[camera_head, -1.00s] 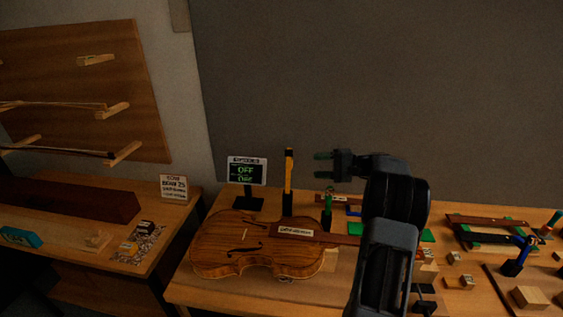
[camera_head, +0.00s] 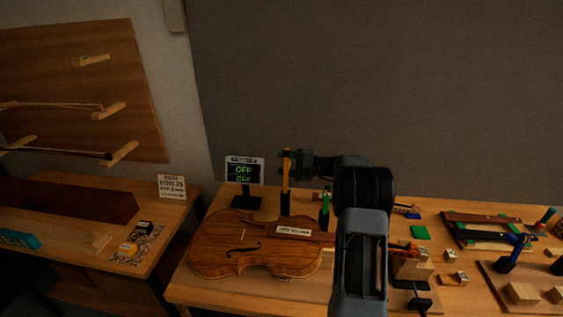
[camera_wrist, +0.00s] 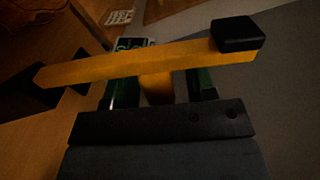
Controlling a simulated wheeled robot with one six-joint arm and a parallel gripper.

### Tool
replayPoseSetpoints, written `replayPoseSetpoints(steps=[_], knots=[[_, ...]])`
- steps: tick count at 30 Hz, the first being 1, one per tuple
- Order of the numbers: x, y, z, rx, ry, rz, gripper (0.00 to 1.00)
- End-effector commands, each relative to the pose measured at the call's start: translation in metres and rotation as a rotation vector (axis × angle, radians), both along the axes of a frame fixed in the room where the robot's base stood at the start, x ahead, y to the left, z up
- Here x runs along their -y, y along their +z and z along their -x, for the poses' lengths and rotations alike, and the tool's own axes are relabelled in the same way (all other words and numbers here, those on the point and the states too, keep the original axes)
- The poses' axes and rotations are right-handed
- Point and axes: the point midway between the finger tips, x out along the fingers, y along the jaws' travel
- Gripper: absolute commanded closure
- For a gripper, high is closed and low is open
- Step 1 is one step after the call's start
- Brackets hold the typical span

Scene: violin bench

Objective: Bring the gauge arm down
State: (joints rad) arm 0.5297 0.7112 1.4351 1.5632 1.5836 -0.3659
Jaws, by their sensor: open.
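The gauge arm is a yellow bar (camera_head: 286,178) with a black tip, standing upright in a black base behind the violin (camera_head: 235,247). In the wrist view the yellow bar (camera_wrist: 150,64) crosses the picture, its black end block (camera_wrist: 237,34) at the upper right. My gripper (camera_head: 288,162) is at the upper part of the bar. In the wrist view my open gripper (camera_wrist: 161,82) has its green-lined fingers on either side of a short orange-yellow round piece (camera_wrist: 157,89) below the bar. Whether either finger touches it, I cannot tell.
A small screen (camera_head: 244,171) reading OFF stands left of the gauge. A green-and-black holder (camera_head: 324,210) stands right of it. Wood blocks, a tray and tools fill the bench's right side. The grey wall behind is bare.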

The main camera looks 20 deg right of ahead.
Motion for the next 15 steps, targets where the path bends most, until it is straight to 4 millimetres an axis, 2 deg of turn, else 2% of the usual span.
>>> replayPoseSetpoints(steps=[4,14,15], knots=[[-0.0071,0.0,-0.0037,-0.001,0.001,0.0,0.49],[-0.0086,-0.0005,-0.0046,0.0,0.0,0.001,0.49],[-0.0087,-0.0004,-0.0046,0.0,0.0,0.001,0.53]])
